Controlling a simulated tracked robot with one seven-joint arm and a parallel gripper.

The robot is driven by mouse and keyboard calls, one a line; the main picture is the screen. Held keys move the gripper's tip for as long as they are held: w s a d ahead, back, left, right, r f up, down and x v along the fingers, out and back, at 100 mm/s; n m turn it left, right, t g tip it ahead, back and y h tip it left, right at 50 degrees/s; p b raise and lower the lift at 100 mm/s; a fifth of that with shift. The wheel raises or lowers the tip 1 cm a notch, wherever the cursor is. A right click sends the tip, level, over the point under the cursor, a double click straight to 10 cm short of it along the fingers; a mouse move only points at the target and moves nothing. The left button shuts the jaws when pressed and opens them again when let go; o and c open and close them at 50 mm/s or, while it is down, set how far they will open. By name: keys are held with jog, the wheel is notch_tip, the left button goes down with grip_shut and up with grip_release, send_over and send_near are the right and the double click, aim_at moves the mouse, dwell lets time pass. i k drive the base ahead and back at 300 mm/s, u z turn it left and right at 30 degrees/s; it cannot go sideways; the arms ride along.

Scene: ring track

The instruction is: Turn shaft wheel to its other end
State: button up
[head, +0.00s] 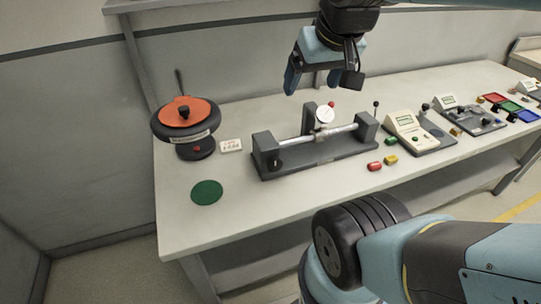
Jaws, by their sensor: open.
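A grey shaft fixture (315,157) stands in the middle of the table. A bright metal shaft (340,130) runs between its two end blocks. A white round dial (325,115) with a red knob stands over the shaft. A small dark round part (277,163) sits on the front of the left block; it may be the shaft wheel, but it is too small to tell how it is turned. My gripper (320,86) hangs above and behind the fixture, with its fingers apart and nothing between them. It is clear of the fixture.
Red (375,166) and yellow (391,160) blocks lie right of the fixture. A cream console (408,128) stands beyond them. The table front (240,215) is clear.

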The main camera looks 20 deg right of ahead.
aim_at(273, 163)
jog(key=u, duration=0.1)
jog(key=k, duration=1.2)
jog(key=u, duration=0.65)
